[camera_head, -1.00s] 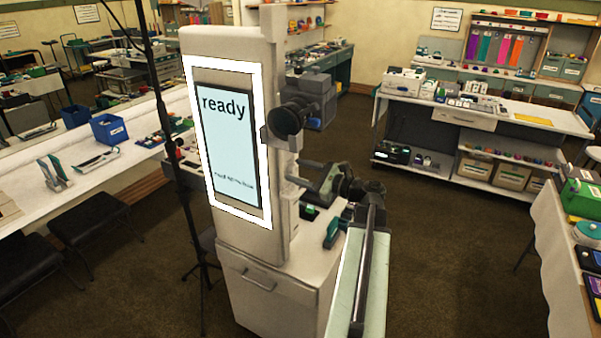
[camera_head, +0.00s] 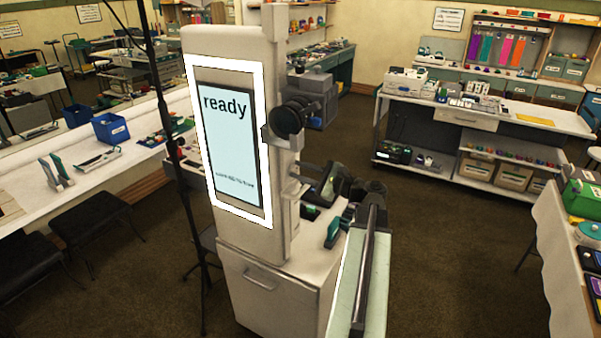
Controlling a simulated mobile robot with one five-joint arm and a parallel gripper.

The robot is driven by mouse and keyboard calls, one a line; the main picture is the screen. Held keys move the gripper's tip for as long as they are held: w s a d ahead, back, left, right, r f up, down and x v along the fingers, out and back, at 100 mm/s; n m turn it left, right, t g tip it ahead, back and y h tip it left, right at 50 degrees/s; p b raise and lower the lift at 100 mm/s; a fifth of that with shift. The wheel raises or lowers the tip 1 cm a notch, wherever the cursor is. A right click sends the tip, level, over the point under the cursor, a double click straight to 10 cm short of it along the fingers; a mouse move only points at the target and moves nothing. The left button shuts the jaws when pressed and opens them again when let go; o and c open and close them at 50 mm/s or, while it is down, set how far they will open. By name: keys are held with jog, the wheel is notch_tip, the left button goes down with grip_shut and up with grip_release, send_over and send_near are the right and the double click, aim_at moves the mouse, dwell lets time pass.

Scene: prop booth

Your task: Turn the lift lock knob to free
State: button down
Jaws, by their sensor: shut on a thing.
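The pale booth column (camera_head: 230,48) stands in the middle with a lit screen (camera_head: 228,145) that reads "ready". A smaller line of text below it is too blurred to read. My gripper (camera_head: 321,184) is at the column's right side, at the end of my arm, which comes in from the lower right. Its jaws are shut on a small part there, apparently the lift lock knob. That part is hidden behind the jaws, so I cannot see its pointer or any marking. My gripper is rolled so that its dark jaw stands steeply tilted.
A large dark round part (camera_head: 287,121) juts from the column above my gripper. A white cabinet (camera_head: 265,290) with a drawer is below. A thin black stand (camera_head: 178,190) rises left of the column. Open brown floor (camera_head: 450,240) lies to the right.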

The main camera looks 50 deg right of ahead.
jog(key=n, duration=1.1)
jog(key=shift+b, duration=0.3)
jog(key=shift+n+y, duration=0.3)
jog(key=shift+n, duration=2)
jog(key=c, duration=1.1)
grip_release()
jog(key=shift+s, duration=0.1)
jog(key=v, duration=0.7)
jog(key=shift+s+d, duration=0.15)
jog(key=shift+s, duration=0.2)
